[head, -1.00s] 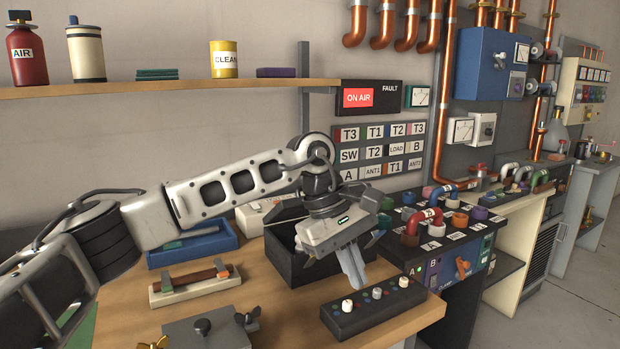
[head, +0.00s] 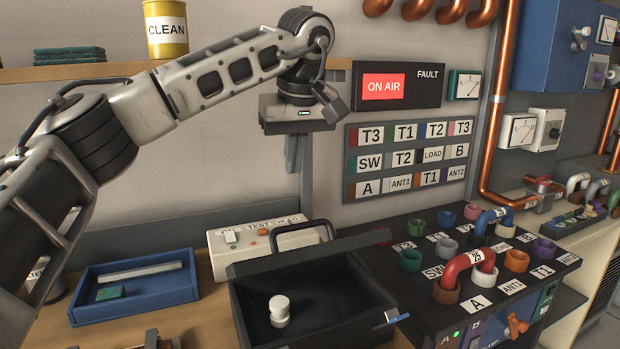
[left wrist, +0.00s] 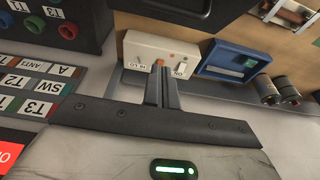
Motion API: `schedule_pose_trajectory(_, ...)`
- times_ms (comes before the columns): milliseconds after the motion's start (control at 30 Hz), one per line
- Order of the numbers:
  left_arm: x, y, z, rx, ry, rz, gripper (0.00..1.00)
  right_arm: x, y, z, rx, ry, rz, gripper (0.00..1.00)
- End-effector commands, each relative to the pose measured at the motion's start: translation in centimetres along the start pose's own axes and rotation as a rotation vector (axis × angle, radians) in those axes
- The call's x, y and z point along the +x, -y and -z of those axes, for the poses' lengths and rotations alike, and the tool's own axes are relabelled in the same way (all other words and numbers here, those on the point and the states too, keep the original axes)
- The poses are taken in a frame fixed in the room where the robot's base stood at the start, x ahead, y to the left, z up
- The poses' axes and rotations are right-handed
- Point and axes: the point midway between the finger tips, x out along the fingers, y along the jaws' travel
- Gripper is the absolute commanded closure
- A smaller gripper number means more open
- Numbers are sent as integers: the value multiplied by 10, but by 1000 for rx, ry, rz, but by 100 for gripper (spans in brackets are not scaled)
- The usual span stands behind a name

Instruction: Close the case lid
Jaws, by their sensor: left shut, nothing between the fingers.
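The black case (head: 340,325) stands on the wooden bench, open at the top, with a white round-knobbed item (head: 279,310) inside. A dark panel (head: 310,252) runs along its back edge and looks like the raised lid, seen nearly edge-on. A small metal latch (head: 391,317) shows at its right side. My left gripper (head: 293,172) is shut and empty, pointing down above and behind the case, apart from it. In the left wrist view the shut fingers (left wrist: 161,87) show, with part of the dark case (left wrist: 180,8) at the top edge. My right gripper is not in view.
A cream test box (head: 262,245) stands behind the case, and a blue tray (head: 135,288) lies to the left. A black patch panel (head: 480,262) with coloured sockets and plug loops is close on the right. A shelf (head: 110,72) crosses the wall behind my left arm.

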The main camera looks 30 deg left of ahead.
Motion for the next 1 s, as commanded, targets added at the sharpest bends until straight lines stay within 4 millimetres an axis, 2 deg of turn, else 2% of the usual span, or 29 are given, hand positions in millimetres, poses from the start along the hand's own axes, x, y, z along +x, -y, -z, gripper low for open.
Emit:
schedule_pose_trajectory(267,51,1,0,-1,4,3,100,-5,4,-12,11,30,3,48)
schedule_pose_trajectory(400,80,1,0,-1,3,3,100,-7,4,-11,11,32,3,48)
schedule_pose_trajectory(500,96,0,-2,2,2,0,100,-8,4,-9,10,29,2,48)
schedule_pose_trajectory(700,83,0,-29,2,0,-2,100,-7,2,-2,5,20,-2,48)
schedule_pose_trajectory(1000,81,0,-39,-2,1,-2,100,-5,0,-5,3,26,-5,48)
